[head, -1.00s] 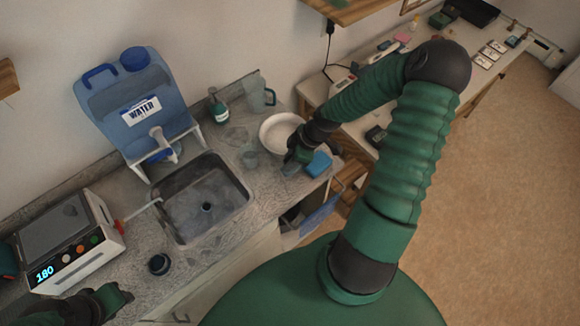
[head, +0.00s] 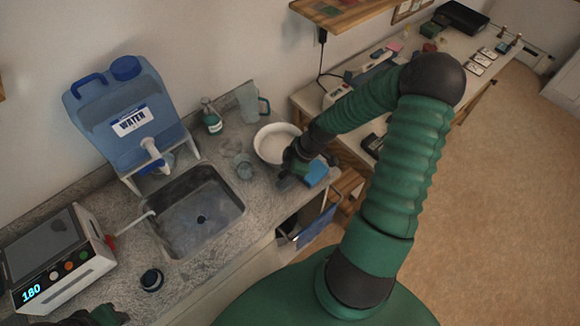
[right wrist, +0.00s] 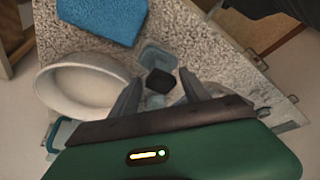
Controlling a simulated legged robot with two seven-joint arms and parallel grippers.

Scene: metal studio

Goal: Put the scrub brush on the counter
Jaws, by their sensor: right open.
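My right gripper (head: 290,170) is over the right end of the speckled counter (head: 205,240), between the white bowl (head: 268,153) and the blue sponge-like block (head: 316,173). In the right wrist view its two fingers (right wrist: 158,92) are apart. A small dark block (right wrist: 161,81) shows between them. I cannot tell whether it is the scrub brush or whether it touches the counter. No bristles are visible.
A sink (head: 200,212) is cut into the counter, with a blue water jug (head: 125,105) on a stand behind it. A bottle (head: 212,118), a pitcher (head: 247,103) and clear glassware (head: 243,166) stand near the bowl. A device reading 180 (head: 60,262) is at left.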

